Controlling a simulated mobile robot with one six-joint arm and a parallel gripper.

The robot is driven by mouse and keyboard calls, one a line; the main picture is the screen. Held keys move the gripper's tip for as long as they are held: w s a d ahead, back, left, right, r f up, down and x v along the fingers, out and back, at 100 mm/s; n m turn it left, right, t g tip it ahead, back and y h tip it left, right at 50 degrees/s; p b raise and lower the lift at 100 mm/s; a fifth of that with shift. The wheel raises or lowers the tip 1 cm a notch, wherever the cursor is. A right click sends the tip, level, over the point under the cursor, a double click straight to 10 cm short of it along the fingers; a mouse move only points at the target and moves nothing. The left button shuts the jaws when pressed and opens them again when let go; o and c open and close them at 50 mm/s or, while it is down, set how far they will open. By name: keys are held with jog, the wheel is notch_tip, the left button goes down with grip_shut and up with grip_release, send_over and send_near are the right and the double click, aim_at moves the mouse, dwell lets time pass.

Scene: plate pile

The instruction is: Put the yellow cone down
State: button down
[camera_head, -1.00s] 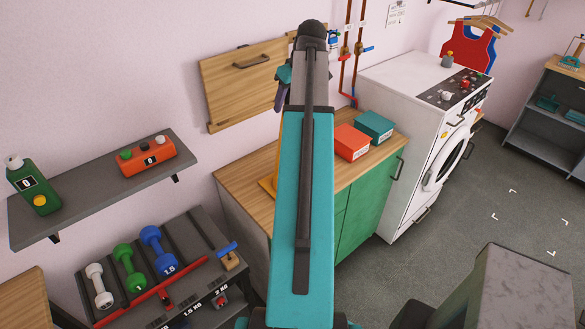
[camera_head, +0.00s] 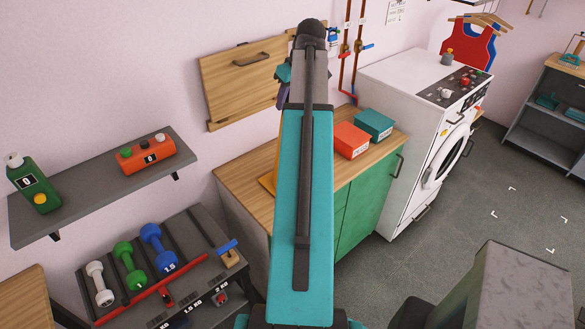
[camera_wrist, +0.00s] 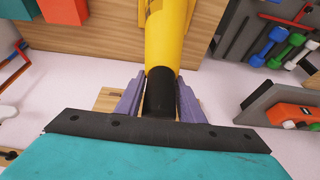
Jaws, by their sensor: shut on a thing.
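The yellow cone (camera_wrist: 166,42) has a black end (camera_wrist: 160,95) and runs up the wrist view to the top edge. My gripper (camera_wrist: 160,82) has its two purple fingers shut on it, one on each side near the black end. The cone's wide end is over the wooden counter top (camera_wrist: 205,35); I cannot tell whether it touches. In the head view only a yellow edge of the cone (camera_head: 267,182) shows left of my arm, by the counter (camera_head: 232,185). My arm hides the rest.
A red box (camera_head: 351,140) and a teal box (camera_head: 373,125) stand on the counter's right part. A white washing machine (camera_head: 420,90) stands beyond. A wooden panel (camera_head: 250,85) is on the wall. Left are a shelf (camera_head: 100,190) and a dumbbell rack (camera_head: 200,255).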

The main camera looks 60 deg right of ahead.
jog(key=shift+d+r, duration=0.1)
jog(key=shift+r, duration=0.2)
dwell(0.4)
jog(key=shift+r+b, duration=1.2)
jog(key=shift+r, duration=0.3)
jog(key=s+a+b, duration=0.2)
jog(key=s+b, duration=0.1)
jog(key=s, duration=0.4)
jog(key=s+a+r+b, duration=0.1)
jog(key=s+a+b, duration=0.1)
jog(key=s, duration=0.6)
jog(key=shift+s+a+r+b, duration=0.15)
jog(key=shift+a+r+b, duration=0.15)
jog(key=shift+b, duration=0.1)
jog(key=shift+f, duration=0.15)
